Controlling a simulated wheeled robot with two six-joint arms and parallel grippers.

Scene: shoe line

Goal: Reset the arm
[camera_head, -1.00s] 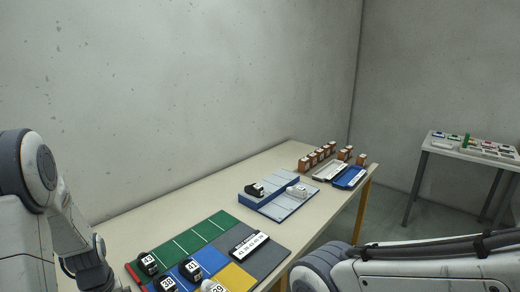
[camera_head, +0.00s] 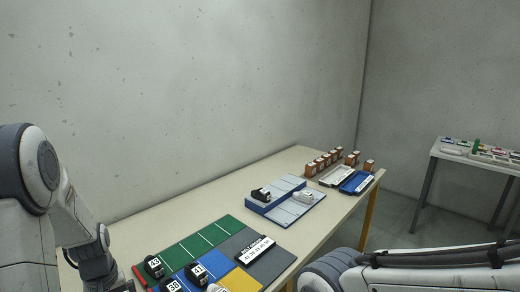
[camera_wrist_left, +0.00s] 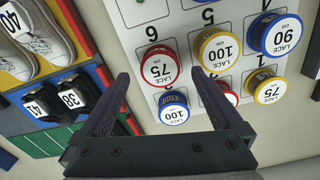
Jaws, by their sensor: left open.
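My left arm (camera_head: 85,235) comes in at the left of the head view; its fingers are cut off below the frame there. In the left wrist view my left gripper (camera_wrist_left: 160,95) is open, with nothing between its fingers. Below it is a white numbered sheet with round lace tins: a red 75 tin (camera_wrist_left: 158,65), a yellow-rimmed 100 tin (camera_wrist_left: 216,48) and a blue 100 tin (camera_wrist_left: 173,107) among them. My right arm (camera_head: 420,268) crosses the lower right of the head view; its gripper is out of frame.
The coloured mat (camera_head: 205,236) holds dark numbered shoes at its front. Further back are a blue-edged rack (camera_head: 262,207) with a black and a white shoe, trays (camera_head: 356,182) and several brown boxes (camera_head: 321,163). A side table (camera_head: 470,152) stands at right.

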